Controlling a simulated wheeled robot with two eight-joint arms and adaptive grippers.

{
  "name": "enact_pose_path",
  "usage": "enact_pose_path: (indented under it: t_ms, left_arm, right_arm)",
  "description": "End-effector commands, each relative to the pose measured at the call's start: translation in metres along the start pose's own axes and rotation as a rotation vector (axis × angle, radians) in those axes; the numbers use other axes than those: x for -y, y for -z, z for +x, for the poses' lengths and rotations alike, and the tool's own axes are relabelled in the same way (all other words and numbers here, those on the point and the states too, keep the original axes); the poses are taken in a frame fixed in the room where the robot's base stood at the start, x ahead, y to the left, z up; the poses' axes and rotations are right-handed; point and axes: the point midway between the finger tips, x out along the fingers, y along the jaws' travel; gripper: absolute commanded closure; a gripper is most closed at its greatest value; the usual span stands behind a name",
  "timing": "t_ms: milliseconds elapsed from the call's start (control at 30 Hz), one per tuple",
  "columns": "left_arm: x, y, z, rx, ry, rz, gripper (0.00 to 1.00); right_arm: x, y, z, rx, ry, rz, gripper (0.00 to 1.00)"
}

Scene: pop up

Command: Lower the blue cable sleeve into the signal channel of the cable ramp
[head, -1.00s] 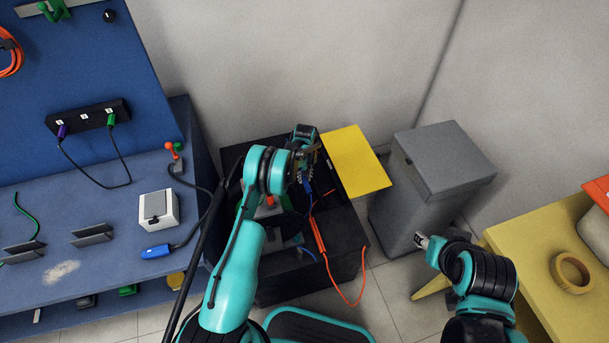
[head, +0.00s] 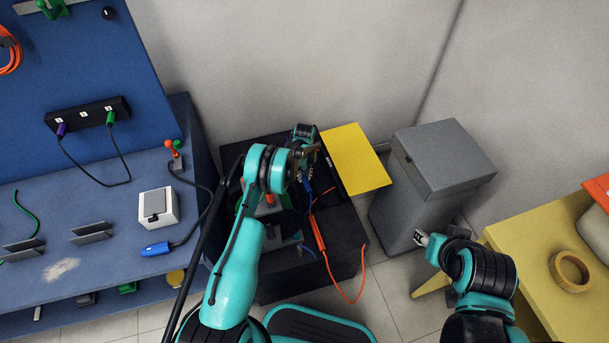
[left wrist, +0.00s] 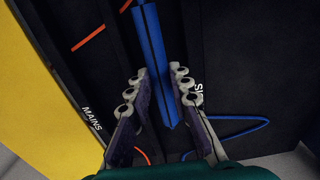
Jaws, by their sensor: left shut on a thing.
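The blue cable sleeve (left wrist: 150,45) is long and straight and lies between the fingers of my left gripper (left wrist: 158,74), which is shut on it. In the head view the sleeve (head: 308,188) shows just below the left gripper (head: 308,163), over the black cable ramp (head: 342,216). In the left wrist view the ramp has a MAINS label (left wrist: 92,118) on the left and a partly hidden label starting "SI" (left wrist: 197,93) on the right. I cannot tell how far the sleeve sits above the channel floor. My right gripper (head: 421,239) is away from the ramp; its jaw opening is unclear.
The ramp's yellow lid (head: 356,160) stands open on its right side. An orange sleeve (head: 317,231) with a loose orange cable lies over the ramp. A grey bin (head: 445,160) and yellow table (head: 540,255) stand to the right, a blue bench (head: 110,220) to the left.

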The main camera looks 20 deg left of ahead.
Motion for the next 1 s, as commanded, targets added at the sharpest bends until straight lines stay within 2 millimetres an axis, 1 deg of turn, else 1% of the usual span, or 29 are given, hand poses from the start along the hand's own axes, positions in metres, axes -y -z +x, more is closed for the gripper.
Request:
enact_pose_path:
  t_ms: [1000]
  left_arm:
    - [0.004,-0.002,0.015,0.0,0.0,0.0,1.0]
  right_arm:
    - [0.0,0.0,0.0,0.0,0.0,0.0,0.6]
